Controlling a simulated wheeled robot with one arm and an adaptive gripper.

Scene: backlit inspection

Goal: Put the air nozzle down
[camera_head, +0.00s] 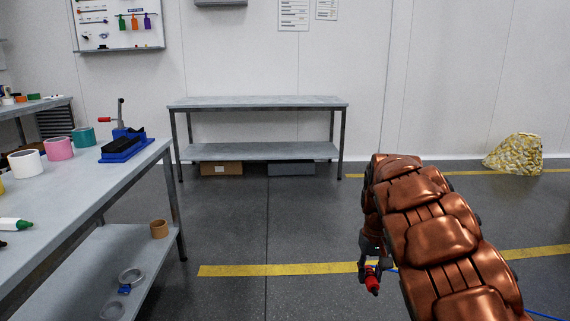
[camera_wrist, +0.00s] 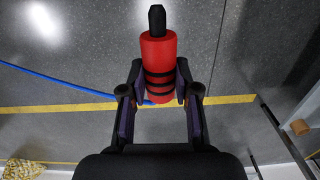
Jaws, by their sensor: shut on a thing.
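The air nozzle is a red cylinder with black bands and a black tip. In the wrist view the air nozzle (camera_wrist: 158,65) sits between the fingers of my gripper (camera_wrist: 160,90), which is shut on it. In the head view the red nozzle (camera_head: 372,283) hangs below my gripper (camera_head: 370,268), in the air above the grey floor. My copper-coloured arm covers the right of that view. A blue hose (camera_wrist: 70,82) runs towards the nozzle in the wrist view; its joint with the nozzle is hidden.
A workbench (camera_head: 120,181) at left carries tape rolls (camera_head: 58,148) and a blue press (camera_head: 122,147); its lower shelf (camera_head: 95,270) holds rings. An empty-topped table (camera_head: 258,102) stands at the wall. A yellowish bag (camera_head: 513,153) lies at right. Open floor lies between.

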